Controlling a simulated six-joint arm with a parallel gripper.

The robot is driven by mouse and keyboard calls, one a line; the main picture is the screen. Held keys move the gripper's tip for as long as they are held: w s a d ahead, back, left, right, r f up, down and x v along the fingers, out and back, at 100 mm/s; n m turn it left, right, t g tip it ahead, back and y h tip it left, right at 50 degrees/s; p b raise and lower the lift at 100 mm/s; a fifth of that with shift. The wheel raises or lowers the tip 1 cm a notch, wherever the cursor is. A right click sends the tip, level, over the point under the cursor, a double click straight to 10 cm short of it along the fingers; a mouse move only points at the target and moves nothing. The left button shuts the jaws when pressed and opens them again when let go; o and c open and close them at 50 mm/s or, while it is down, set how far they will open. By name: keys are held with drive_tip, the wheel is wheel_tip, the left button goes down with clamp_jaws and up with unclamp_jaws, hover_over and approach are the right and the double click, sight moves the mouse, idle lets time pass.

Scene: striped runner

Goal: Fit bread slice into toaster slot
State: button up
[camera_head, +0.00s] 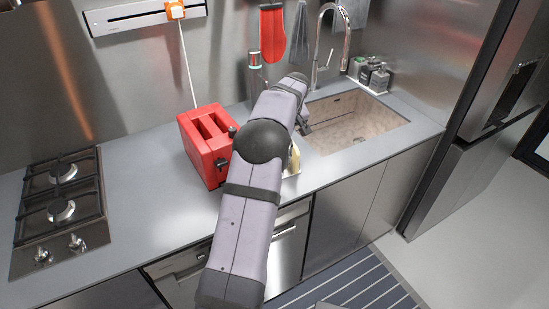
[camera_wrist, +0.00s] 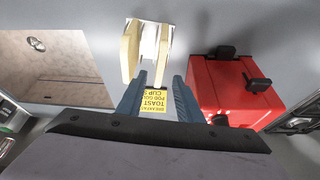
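The red toaster (camera_head: 190,128) stands on the counter left of my arm, with two dark slots on top. It also shows at the right in the wrist view (camera_wrist: 212,85). Two pale yellow bread slices stand on edge in a white rack (camera_wrist: 149,27): a left slice (camera_wrist: 131,50) and a right slice (camera_wrist: 163,50). In the head view my arm mostly hides the bread (camera_head: 295,158). My gripper (camera_wrist: 159,77) has its two blue fingers apart, near the right slice's lower end. I see no firm contact with the slice. A yellow label (camera_wrist: 153,101) with printed text shows between the fingers.
The sink (camera_head: 350,122) and its tall faucet (camera_head: 345,40) are right of my arm. A two-burner hob (camera_head: 60,205) lies at the left. A white cord (camera_head: 187,65) hangs behind the toaster. The counter between hob and toaster is clear.

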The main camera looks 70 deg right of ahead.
drive_tip(key=shift+p+x, duration=1.2)
drive_tip(key=shift+x, duration=1.1)
drive_tip(key=shift+d, duration=0.1)
clamp_jaws()
